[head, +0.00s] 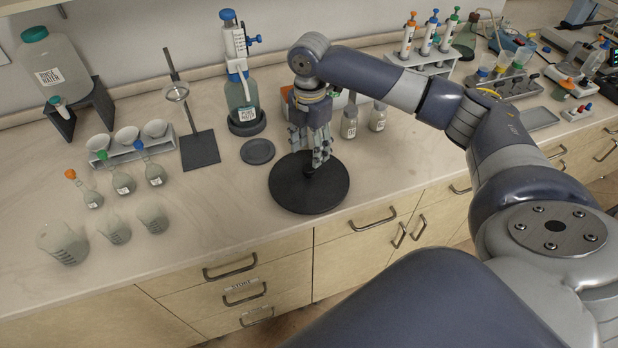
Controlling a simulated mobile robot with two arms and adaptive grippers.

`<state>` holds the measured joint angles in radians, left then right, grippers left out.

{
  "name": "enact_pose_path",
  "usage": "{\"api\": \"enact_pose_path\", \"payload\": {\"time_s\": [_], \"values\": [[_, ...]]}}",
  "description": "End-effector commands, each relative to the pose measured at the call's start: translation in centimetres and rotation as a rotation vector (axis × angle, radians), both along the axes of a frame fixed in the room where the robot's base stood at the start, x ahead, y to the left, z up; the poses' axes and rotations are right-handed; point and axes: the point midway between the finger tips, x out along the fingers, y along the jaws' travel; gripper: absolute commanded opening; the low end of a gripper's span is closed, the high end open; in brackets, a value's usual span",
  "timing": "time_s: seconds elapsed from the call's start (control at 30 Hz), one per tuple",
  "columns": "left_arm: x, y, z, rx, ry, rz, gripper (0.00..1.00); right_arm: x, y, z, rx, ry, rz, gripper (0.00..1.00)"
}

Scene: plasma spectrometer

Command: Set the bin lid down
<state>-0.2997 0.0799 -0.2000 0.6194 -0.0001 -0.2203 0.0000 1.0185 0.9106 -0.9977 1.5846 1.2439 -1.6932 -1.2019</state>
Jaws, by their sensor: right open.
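The bin lid (293,200) is a round black disc with a knob in its middle. It lies flat on the bench top, near the front edge. My right gripper (316,168) points straight down over the lid, with its fingertips around or just beside the knob. It is open. The fingers partly hide the knob, so I cannot tell whether they touch it. My left gripper does not show.
A smaller dark disc (257,151) lies just behind and left of the lid. A dispenser bottle (241,97) and two small jars (349,122) stand behind. Flasks and beakers (63,243) stand at the left. The bench between beakers and lid is clear.

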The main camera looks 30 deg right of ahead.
Motion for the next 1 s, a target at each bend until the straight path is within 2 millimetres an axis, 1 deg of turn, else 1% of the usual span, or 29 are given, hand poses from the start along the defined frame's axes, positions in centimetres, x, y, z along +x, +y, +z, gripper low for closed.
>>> {"api": "enact_pose_path", "payload": {"time_s": [0.1,0.23,0.33,0.47,0.5,0.6,0.7,0.9,0.97,1.0], "values": [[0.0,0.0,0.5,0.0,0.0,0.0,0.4,0.0,0.0,-1.6,0.001,0.0,-0.001,0.5],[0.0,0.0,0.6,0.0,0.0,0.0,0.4,0.1,0.1,-2.5,0.0,-0.002,-0.001,0.5],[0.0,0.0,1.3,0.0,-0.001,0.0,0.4,0.0,0.2,-3.3,0.001,0.0,-0.001,0.5],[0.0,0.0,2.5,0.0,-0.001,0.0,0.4,-0.2,0.3,-5.3,0.0,0.0,-0.002,0.5],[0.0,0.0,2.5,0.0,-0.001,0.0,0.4,-0.2,0.3,-6.0,0.0,0.001,-0.002,0.5],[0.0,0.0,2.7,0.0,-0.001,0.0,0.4,-0.1,0.3,-7.2,0.001,-0.002,-0.002,0.5],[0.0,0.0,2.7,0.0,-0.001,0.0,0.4,-0.1,0.3,-7.7,0.001,-0.003,0.0,0.5],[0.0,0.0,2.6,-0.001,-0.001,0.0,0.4,-0.1,0.3,-7.8,0.001,-0.004,0.0,0.5],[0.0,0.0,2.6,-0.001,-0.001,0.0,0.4,-0.1,0.3,-7.8,0.001,-0.004,0.0,0.36],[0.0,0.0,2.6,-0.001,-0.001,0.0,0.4,-0.1,0.3,-7.8,0.001,-0.004,-0.001,0.27]]}}
